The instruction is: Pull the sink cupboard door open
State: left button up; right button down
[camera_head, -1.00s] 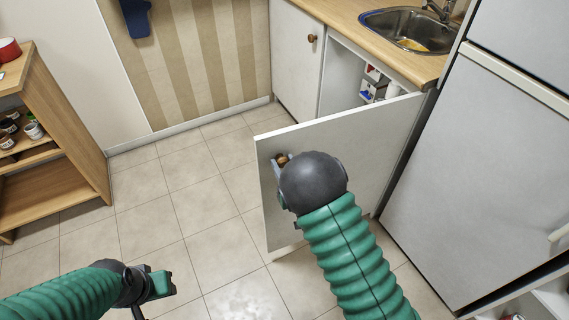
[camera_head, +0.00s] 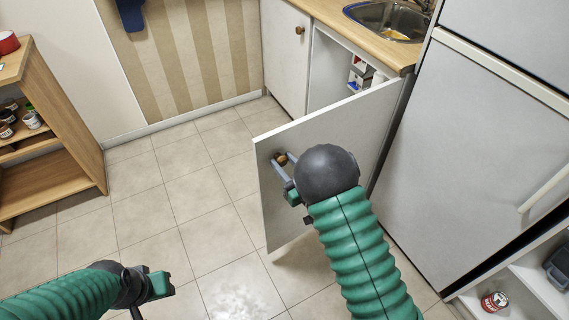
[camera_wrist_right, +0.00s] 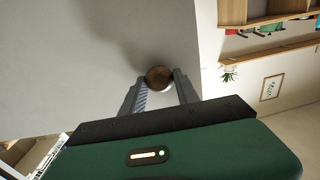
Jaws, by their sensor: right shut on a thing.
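The sink cupboard door (camera_head: 335,125) is a white panel that stands swung well out from the cabinet, with the cupboard inside showing behind it. Its round brown wooden knob (camera_head: 281,158) sits near the door's free edge. My right gripper (camera_head: 282,161) is shut on the knob; in the right wrist view the knob (camera_wrist_right: 158,77) sits between the two finger tips. My left gripper (camera_head: 160,285) is at the lower left over the floor, away from the door; its fingers are too unclear to tell open from shut.
A white fridge (camera_head: 470,150) stands right of the door. The sink (camera_head: 390,20) is in the wooden counter above. Small items (camera_head: 360,75) stand inside the cupboard. A wooden shelf (camera_head: 50,140) stands at the left. The tiled floor (camera_head: 180,205) between is clear.

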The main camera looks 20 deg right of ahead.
jog(key=shift+f, duration=0.15)
jog(key=c, duration=1)
grip_release()
jog(key=shift+o, duration=0.2)
jog(key=p+v, duration=0.5)
jog(key=v, duration=1.1)
jog(key=shift+s+d, duration=0.2)
jog(key=shift+s, duration=0.15)
